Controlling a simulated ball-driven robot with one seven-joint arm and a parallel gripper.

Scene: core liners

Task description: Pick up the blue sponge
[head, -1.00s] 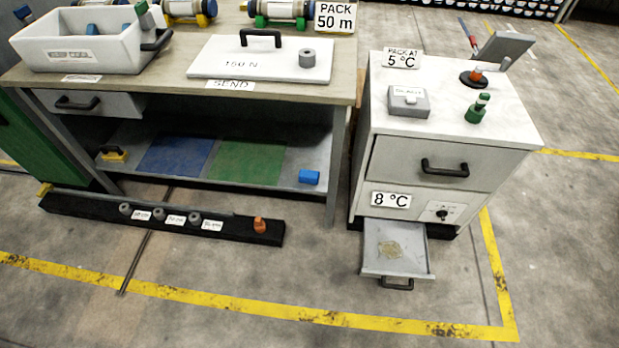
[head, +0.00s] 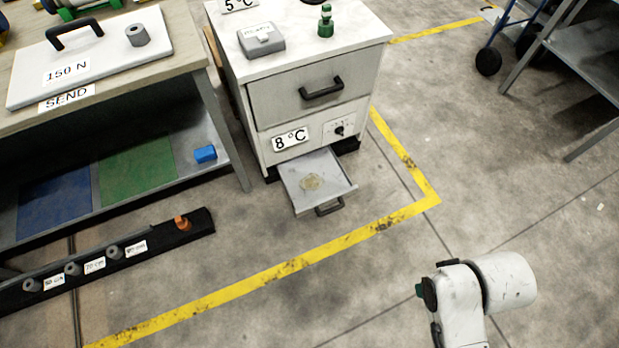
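A small blue block (head: 205,154), which looks like the blue sponge, lies on the lower shelf (head: 218,128) of the workbench. It sits near the shelf's right front end, beside the bench leg, and nothing covers it. Part of my white arm shows at the bottom right, over the floor and well apart from the block. My gripper is not seen.
A white cabinet (head: 290,65) stands right of the bench, its bottom drawer (head: 318,185) pulled out low. A black rail (head: 170,240) with grey knobs and an orange piece lies on the floor before the bench. Floor at centre right is clear.

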